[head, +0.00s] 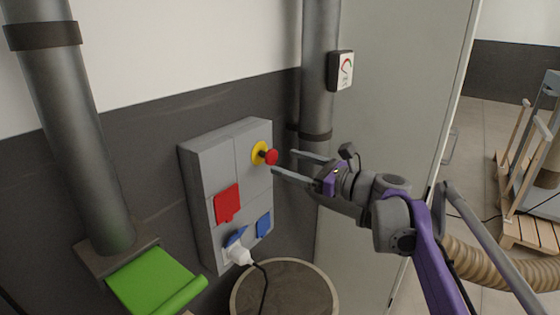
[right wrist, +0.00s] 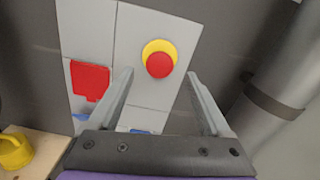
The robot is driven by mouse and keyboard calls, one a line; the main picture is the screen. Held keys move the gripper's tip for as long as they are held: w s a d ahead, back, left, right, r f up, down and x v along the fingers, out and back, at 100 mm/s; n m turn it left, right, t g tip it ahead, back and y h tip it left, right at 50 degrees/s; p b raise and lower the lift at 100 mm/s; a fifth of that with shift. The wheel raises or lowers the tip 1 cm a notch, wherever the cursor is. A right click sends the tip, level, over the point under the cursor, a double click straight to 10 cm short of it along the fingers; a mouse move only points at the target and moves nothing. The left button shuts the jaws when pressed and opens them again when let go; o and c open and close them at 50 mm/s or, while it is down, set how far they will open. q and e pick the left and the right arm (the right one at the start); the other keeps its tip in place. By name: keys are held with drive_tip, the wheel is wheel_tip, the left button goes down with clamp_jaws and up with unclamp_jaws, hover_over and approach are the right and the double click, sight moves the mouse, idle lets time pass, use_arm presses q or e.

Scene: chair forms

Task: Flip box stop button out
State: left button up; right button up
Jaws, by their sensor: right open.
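The stop button is a red round knob (head: 271,157) on a yellow disc (head: 259,152), on the upper right of a grey wall box (head: 213,163). In the right wrist view the red knob (right wrist: 160,65) shows face-on, ahead of the fingers and between their lines. My right gripper (head: 282,162) is open and empty. In the head view its fingertips are just to the right of the knob, apparently apart from it. It also shows in the right wrist view (right wrist: 159,78). My left gripper is not in view.
The box also has a red cover (head: 227,203), a blue socket cover (head: 264,225) and a white plug (head: 239,255) with a black cable. A round bin (head: 330,295) stands below. Grey pipes (head: 319,65) flank the box. A green object (head: 153,280) is at lower left.

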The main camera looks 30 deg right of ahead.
drive_tip(key=v, duration=0.7)
idle(0.3)
drive_tip(key=s+a+f+n+g+p, duration=0.1)
drive_tip(key=s+a+f+n+g, duration=0.25)
drive_tip(key=a+f+n, duration=0.4)
drive_tip(key=s+a+f+n+g, duration=0.2)
drive_tip(key=a+f+n+g, duration=0.3)
drive_tip(key=a+f, duration=0.55)
drive_tip(key=s+a+f+n+g+h+p, duration=0.1)
drive_tip(key=s+f+n+h, duration=0.2)
drive_tip(key=s+f+n, duration=0.2)
drive_tip(key=s+a+f+n+g+h, duration=0.1)
drive_tip(key=s+f+n+h, duration=0.2)
drive_tip(key=s+f+n, duration=0.3)
wheel_tip(320, 180, down, 4)
drive_tip(key=n, duration=0.6)
drive_tip(key=shift+s+f+g+h+p, duration=0.2)
drive_tip(key=shift+s+g+h+p, duration=0.05)
drive_tip(key=shift+g+h+p, duration=0.15)
